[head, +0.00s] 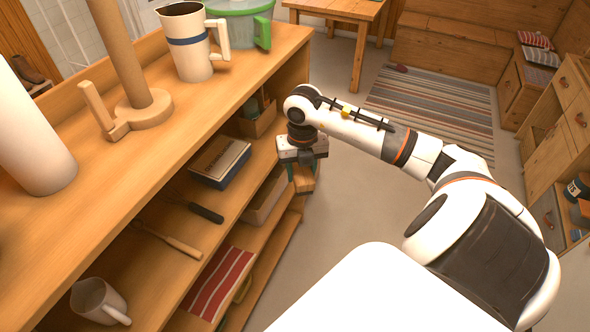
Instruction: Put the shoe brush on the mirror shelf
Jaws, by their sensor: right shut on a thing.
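My right gripper (302,164) points down beside the far end of the wooden shelf unit, at about the height of its inner shelves. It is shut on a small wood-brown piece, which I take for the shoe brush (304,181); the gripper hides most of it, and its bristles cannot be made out. I cannot pick out a mirror or a mirror shelf in this view. My left gripper is not in view.
The shelf unit's top (150,155) holds a white jug (190,55), a wooden stand (143,107) and a green-rimmed tub (235,25). The floor (350,215) right of the unit is clear.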

